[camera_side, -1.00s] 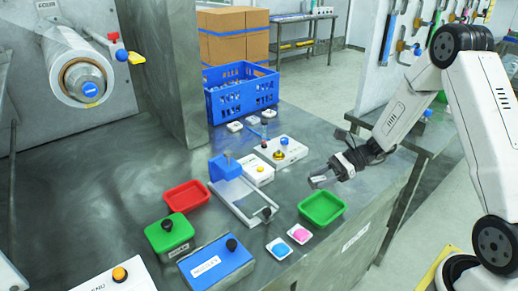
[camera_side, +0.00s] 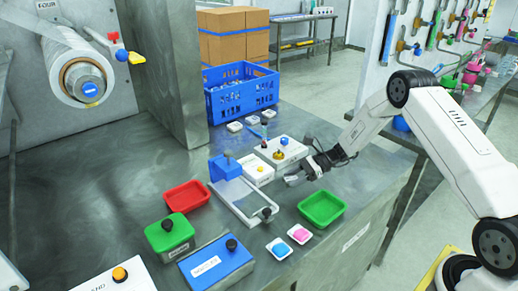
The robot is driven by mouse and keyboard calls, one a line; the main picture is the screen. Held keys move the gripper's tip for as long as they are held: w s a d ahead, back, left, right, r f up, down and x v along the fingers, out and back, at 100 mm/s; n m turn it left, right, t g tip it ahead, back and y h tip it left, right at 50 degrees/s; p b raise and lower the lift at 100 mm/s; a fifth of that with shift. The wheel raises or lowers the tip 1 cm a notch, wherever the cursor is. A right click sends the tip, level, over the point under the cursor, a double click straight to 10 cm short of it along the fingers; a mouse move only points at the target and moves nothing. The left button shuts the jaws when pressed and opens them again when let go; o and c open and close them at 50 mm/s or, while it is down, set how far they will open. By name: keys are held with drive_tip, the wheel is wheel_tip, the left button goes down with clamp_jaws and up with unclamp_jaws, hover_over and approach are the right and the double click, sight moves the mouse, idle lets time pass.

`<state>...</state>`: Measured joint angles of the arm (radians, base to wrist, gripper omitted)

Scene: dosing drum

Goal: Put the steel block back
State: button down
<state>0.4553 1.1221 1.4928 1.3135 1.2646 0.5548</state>
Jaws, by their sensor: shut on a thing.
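My gripper (camera_side: 296,180) is shut on the steel block (camera_side: 292,181), a small grey piece between the fingertips, and holds it above the steel table (camera_side: 120,190). The fingers hide part of the block. The gripper is just right of a white switch box (camera_side: 258,172) with a yellow button and behind the green tray (camera_side: 321,207). A white-framed plate with a blue block and a black knob (camera_side: 240,199) lies to its left. Whether the block touches anything below cannot be told.
A white box with a blue knob and a brass part (camera_side: 281,150) stands behind the gripper. A red tray (camera_side: 186,195), a green box (camera_side: 169,235), a blue box (camera_side: 215,262) and two small dishes (camera_side: 299,234) stand to the left and front. A blue crate (camera_side: 241,95) is at the back.

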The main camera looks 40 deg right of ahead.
sight(290, 192)
drive_tip(key=shift+w+f, duration=0.5)
drive_tip(key=shift+f, duration=0.05)
drive_tip(key=shift+w+f, duration=0.2)
drive_tip(key=shift+f, duration=0.1)
drive_tip(key=shift+d+f, duration=0.1)
drive_tip(key=shift+f, duration=1.4)
drive_tip(key=shift+f, duration=0.5)
